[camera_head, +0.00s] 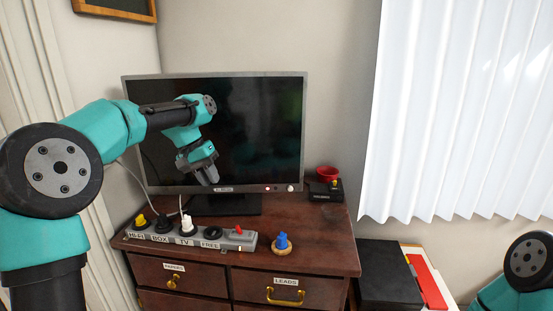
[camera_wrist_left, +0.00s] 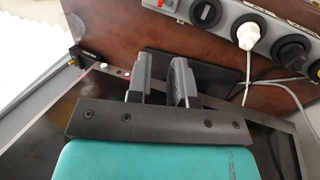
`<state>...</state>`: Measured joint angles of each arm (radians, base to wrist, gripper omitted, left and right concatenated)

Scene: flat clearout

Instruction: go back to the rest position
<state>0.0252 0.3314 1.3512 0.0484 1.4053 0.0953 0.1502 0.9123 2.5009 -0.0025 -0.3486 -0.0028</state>
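My left gripper (camera_head: 206,172) hangs in front of the dark TV screen (camera_head: 270,125), above the back of the wooden cabinet, fingers pointing down. In the left wrist view its two fingers (camera_wrist_left: 158,82) stand apart with an empty gap between them. It touches nothing that I can make out. My right gripper is out of view; only a part of my right arm shows at the lower right edge of the head view.
A power strip (camera_head: 247,240) with yellow, black and white plugs and an open FREE socket lies along the cabinet's front (camera_head: 325,245).

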